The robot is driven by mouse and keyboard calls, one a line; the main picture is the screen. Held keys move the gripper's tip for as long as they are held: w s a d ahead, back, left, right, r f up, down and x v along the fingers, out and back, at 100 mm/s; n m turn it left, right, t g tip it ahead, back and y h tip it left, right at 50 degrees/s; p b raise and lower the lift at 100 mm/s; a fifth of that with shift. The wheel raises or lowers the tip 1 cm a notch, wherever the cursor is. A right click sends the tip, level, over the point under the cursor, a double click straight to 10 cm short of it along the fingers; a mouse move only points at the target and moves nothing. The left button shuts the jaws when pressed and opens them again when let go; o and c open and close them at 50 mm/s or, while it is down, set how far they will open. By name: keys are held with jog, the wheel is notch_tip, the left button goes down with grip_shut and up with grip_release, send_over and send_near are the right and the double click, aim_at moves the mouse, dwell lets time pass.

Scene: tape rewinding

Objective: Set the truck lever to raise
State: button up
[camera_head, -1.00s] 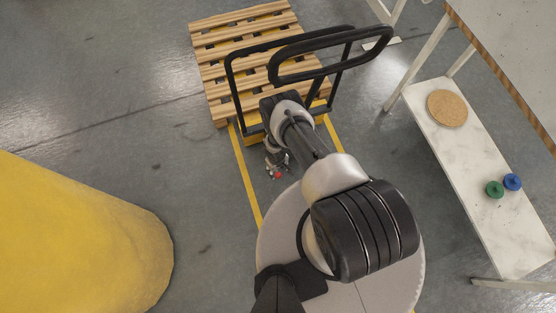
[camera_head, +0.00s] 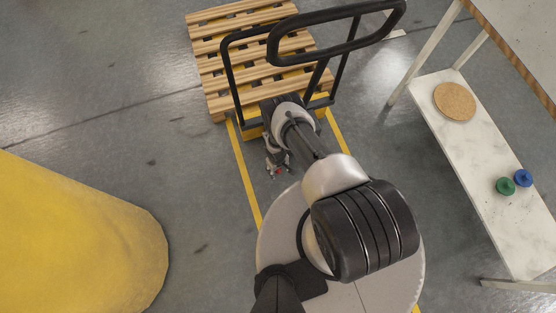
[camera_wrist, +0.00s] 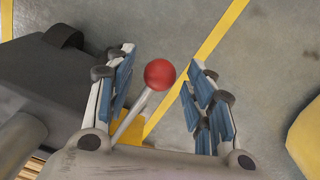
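The truck lever is a thin metal rod (camera_wrist: 131,122) with a red ball knob (camera_wrist: 160,74), seen in the wrist view. In the head view the knob (camera_head: 279,171) is a small red spot in front of the pallet truck. My gripper (camera_wrist: 160,66) is open, with blue-padded fingers on either side of the knob and visible gaps to both. My gripper also shows in the head view (camera_head: 278,167), low near the truck's base. The truck's black frame handle (camera_head: 229,75) stands beyond it. My arm hides part of the truck.
A wooden pallet (camera_head: 217,69) lies behind the truck. A yellow rounded object (camera_head: 75,235) fills the lower left. A white shelf (camera_head: 478,170) at the right holds a cork disc (camera_head: 455,101), a green piece (camera_head: 505,186) and a blue piece (camera_head: 523,178). Grey floor lies open at left.

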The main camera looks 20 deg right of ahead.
grip_shut()
dwell(0.4)
